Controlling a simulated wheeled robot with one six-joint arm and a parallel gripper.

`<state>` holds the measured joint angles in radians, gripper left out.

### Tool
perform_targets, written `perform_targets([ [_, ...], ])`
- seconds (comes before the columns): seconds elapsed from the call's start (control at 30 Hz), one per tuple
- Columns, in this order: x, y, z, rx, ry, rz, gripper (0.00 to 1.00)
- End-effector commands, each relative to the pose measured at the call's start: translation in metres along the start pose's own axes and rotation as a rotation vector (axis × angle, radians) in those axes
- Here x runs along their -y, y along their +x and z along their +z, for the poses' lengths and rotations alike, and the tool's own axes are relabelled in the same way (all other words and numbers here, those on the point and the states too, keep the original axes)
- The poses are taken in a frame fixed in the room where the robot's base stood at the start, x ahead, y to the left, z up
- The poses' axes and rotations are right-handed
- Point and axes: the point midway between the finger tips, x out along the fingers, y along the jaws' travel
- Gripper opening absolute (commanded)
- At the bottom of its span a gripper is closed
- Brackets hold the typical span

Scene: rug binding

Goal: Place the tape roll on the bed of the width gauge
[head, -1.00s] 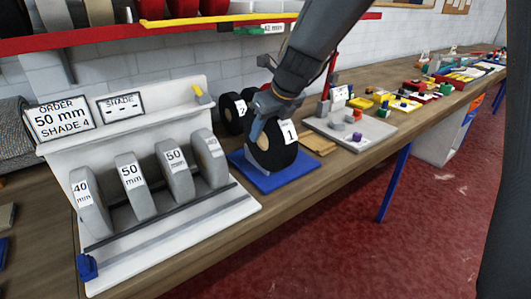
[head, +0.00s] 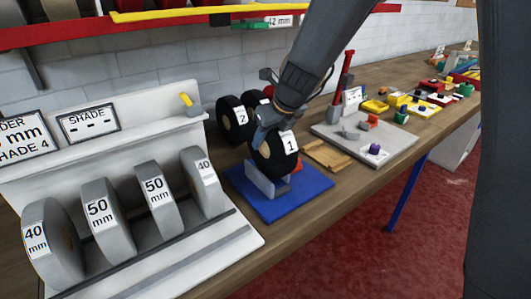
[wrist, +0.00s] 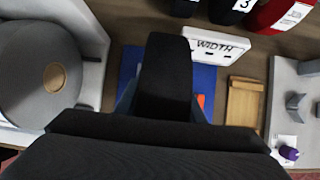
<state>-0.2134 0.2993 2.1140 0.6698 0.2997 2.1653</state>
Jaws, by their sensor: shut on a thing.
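My gripper (head: 268,128) is shut on a black tape roll with a white "1" label (head: 277,158), held upright on edge. The roll is over the width gauge, which has a blue base (head: 303,197), a low grey upright (head: 262,182) and an orange-red part (head: 298,166). The grey upright covers the roll's lower front edge, so I cannot tell whether the roll touches the bed. In the wrist view the roll (wrist: 165,75) is a dark shape seen edge-on, with the blue base (wrist: 206,78) showing around it and a "WIDTH" sign (wrist: 215,46) behind.
A white rack with several grey rolls (head: 107,215) stands close on the left. Black rolls, one labelled "2" (head: 232,118), stand behind the gauge. A wooden block (head: 327,155) and a grey board with small parts (head: 385,147) lie to the right. A shelf (head: 190,12) runs above.

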Motion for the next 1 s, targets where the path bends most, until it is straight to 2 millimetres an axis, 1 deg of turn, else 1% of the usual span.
perform_targets([
  [0.2,-0.001,0.026,-0.014,-0.001,-0.001,0.001,0.00],
  [0.3,-0.002,0.032,-0.017,0.000,-0.003,0.001,0.00],
  [0.7,-0.002,0.035,-0.019,0.001,-0.003,0.001,0.00],
  [0.73,-0.002,0.035,-0.020,-0.001,-0.003,0.002,0.38],
  [0.8,-0.002,0.035,-0.020,-0.001,-0.003,0.002,0.50],
  [0.83,-0.002,0.035,-0.020,-0.001,-0.003,0.002,0.54],
  [1.0,-0.002,0.035,-0.020,-0.001,-0.003,0.002,0.54],
])
